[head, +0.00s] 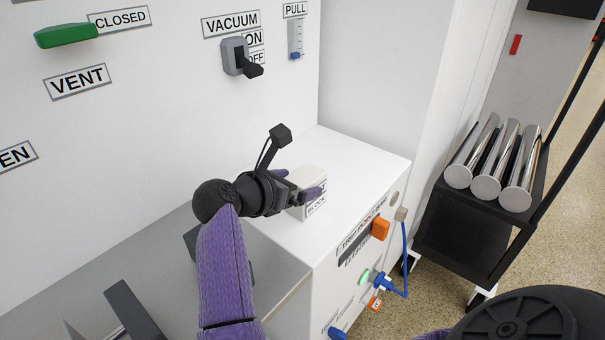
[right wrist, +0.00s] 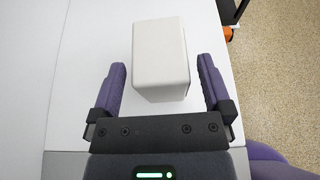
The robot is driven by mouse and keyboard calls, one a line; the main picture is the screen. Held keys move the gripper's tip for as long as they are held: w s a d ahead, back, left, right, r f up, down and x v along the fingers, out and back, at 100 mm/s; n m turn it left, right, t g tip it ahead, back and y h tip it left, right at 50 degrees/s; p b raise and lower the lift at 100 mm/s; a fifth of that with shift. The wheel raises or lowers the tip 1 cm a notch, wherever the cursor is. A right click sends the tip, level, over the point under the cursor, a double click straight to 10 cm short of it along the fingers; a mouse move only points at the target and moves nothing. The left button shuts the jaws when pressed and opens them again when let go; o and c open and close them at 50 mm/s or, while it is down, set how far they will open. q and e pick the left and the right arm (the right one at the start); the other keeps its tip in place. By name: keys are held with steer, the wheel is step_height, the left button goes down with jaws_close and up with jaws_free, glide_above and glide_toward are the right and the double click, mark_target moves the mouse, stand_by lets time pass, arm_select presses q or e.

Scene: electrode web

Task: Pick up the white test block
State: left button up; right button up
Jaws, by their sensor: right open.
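The white test block (head: 309,178) stands on the white top of a cabinet, with part of its label showing on the front face. In the right wrist view the block (right wrist: 161,58) sits between the two purple fingers. My right gripper (head: 300,183) is open around the block. The gripper hides part of the block in the head view. My left gripper is not in view.
The cabinet top (head: 362,160) is clear right of the block. A wall panel behind carries a vacuum switch (head: 236,57) and a green handle (head: 66,33). A black cart (head: 458,229) holds metal rolls (head: 488,187).

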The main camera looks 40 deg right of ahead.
steer(key=shift+d+f, duration=0.15)
steer(key=shift+d, duration=0.1)
steer(key=c, duration=0.5)
jaws_close()
arm_select(q)
steer(key=shift+w+f, duration=0.1)
steer(key=shift+w, duration=0.15)
steer(key=shift+s, duration=0.1)
arm_select(e)
steer(key=shift+r, duration=0.2)
